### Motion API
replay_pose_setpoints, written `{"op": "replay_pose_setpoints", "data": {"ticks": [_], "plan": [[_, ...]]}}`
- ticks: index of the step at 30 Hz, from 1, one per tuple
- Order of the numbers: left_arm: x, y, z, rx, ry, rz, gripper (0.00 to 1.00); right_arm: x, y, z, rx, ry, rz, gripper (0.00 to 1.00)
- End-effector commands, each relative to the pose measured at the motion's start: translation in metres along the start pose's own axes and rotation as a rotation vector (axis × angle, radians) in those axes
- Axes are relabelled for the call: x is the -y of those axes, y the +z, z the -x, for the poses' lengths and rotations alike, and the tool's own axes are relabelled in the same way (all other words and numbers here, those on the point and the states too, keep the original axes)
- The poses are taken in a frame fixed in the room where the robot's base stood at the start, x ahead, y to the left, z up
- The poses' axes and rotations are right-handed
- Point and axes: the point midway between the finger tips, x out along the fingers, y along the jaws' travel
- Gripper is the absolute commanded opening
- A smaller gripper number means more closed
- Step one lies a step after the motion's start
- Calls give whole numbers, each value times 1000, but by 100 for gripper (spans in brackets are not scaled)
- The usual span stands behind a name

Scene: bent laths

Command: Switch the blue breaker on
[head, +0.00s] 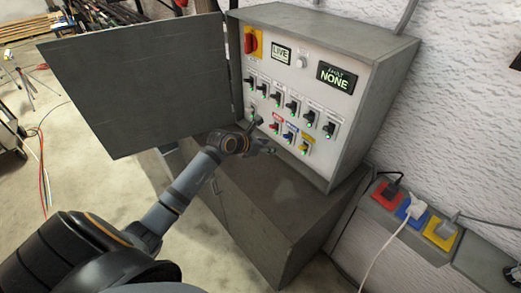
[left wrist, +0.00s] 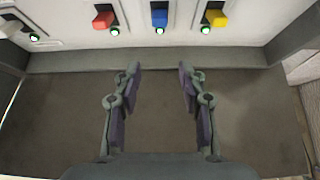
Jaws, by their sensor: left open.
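The blue breaker (head: 287,135) is in the bottom row of the grey breaker cabinet (head: 352,110), between the red breaker (head: 273,127) and the yellow breaker (head: 303,147). In the left wrist view the blue breaker (left wrist: 159,18) is at the top centre, with a lit green lamp just below it. My left gripper (head: 266,136) is in front of the lower panel. It also shows in the left wrist view (left wrist: 158,76), open and empty, its fingers apart and pointing towards the blue breaker without touching it. My right gripper is not in view.
The cabinet door (head: 135,80) stands open at the left. Displays read "LIVE" (head: 281,54) and "FAULT NONE" (head: 338,78). Several black breakers fill the row above. Red (head: 386,195), blue and yellow (head: 440,236) sockets with plugs and cables are on the right.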

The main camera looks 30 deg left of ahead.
Motion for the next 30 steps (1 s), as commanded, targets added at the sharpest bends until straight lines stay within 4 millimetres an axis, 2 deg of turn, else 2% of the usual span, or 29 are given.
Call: {"op": "replay_pose_setpoints", "data": {"ticks": [1,6,12,26,28,30], "plan": [[-1,-10,10,-7,3,-7,42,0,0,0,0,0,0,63],[-1,-24,32,-4,2,-4,42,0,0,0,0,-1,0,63],[1,-28,40,0,-2,-1,42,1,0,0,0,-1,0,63],[1,-27,40,4,-3,3,42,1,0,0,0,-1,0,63],[10,-21,40,42,-27,31,42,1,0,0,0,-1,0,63],[32,-2,42,146,-89,118,42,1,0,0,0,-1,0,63]]}}
